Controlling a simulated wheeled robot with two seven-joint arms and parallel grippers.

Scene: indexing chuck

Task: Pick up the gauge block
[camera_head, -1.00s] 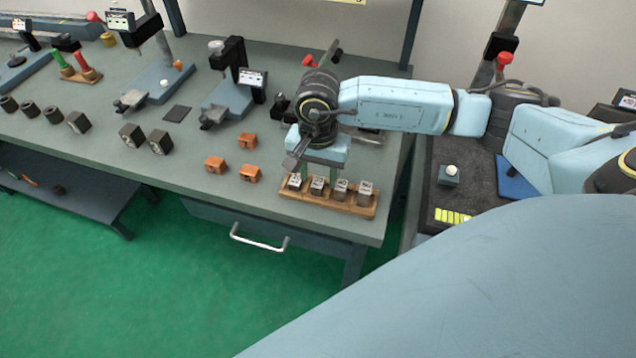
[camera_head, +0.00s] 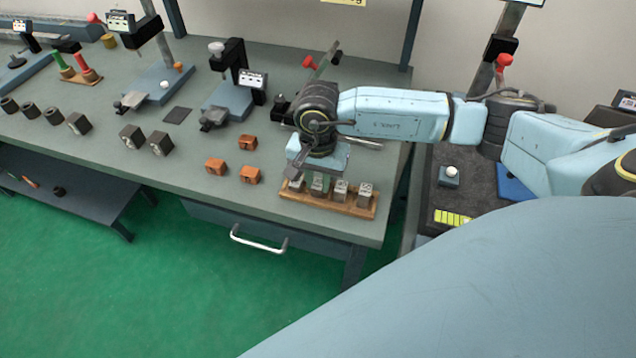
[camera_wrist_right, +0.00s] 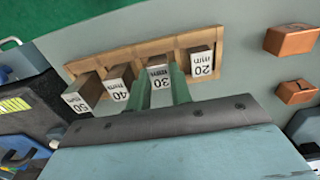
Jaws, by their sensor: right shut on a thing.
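Several grey gauge blocks stand in a row in a wooden rack (camera_head: 335,207). In the right wrist view their white labels read 20, 30, 40 and 50 mm. My right gripper (camera_head: 317,183) is over the rack, pointing down. In the right wrist view its green fingers (camera_wrist_right: 168,84) are shut on the 30 mm gauge block (camera_wrist_right: 158,61), one on each side. This block still appears to be in its place between the 20 mm block (camera_wrist_right: 201,62) and the 40 mm block (camera_wrist_right: 119,82). The 50 mm block (camera_wrist_right: 83,93) is at the end. My left gripper is out of view.
Several orange blocks (camera_head: 249,175) lie left of the rack. Dark cylinder-faced blocks (camera_head: 160,143) stand farther left. A gauge stand (camera_head: 228,98) is behind them. The bench's front edge is close in front of the rack.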

